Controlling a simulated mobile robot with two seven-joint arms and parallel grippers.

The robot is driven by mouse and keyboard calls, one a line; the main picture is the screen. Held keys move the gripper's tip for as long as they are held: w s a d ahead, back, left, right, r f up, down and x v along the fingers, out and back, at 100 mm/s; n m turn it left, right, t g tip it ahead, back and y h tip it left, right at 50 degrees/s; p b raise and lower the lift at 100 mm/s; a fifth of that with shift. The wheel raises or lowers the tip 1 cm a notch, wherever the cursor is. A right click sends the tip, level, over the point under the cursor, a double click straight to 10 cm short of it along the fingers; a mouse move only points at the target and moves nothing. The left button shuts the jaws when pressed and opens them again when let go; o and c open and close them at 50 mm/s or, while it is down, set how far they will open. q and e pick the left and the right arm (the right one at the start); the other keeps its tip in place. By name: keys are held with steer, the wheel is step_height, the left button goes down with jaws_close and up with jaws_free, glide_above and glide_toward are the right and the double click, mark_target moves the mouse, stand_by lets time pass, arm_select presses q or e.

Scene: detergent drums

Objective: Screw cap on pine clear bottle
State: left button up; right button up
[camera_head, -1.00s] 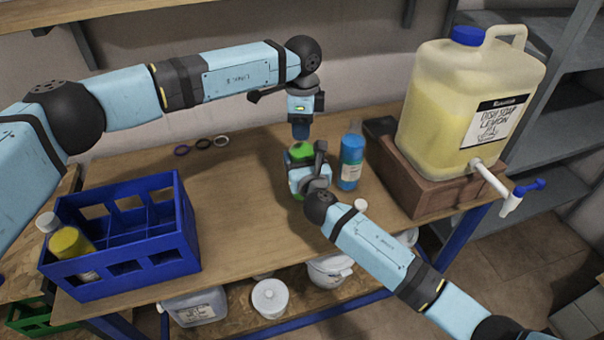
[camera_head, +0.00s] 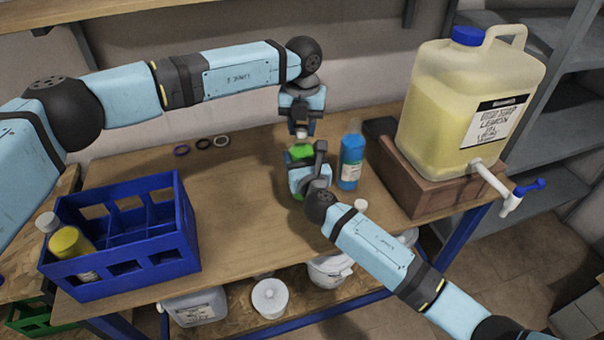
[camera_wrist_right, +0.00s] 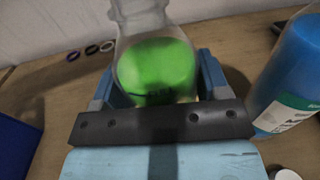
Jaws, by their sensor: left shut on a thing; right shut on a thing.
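The pine clear bottle is see-through with green liquid (camera_head: 303,152) and stands upright on the table. It also shows in the right wrist view (camera_wrist_right: 157,72), its top cut off by the frame edge. My right gripper (camera_head: 309,178) is shut around its body from the front; its fingers (camera_wrist_right: 157,98) show on both sides. My left gripper (camera_head: 302,131) points down directly above the bottle, shut on a small pale thing that looks like the cap (camera_head: 302,134). Whether the cap touches the neck cannot be told.
A blue bottle (camera_head: 351,165) stands close right of the pine bottle. A loose white cap (camera_head: 361,204) lies near the front edge. A blue crate (camera_head: 125,265) with two bottles is left. Rings (camera_head: 203,143) lie behind. A lemon soap drum (camera_head: 465,105) stands right on a brown box.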

arm_select(q)
steer(key=m, duration=0.4)
steer(key=shift+m, duration=0.3)
steer(key=m, duration=0.8)
steer(key=shift+m, duration=0.4)
steer(key=m, duration=1.2)
steer(key=shift+m, duration=0.4)
steer(key=m, duration=0.8)
steer(key=shift+f, duration=0.1)
steer(key=o, duration=1)
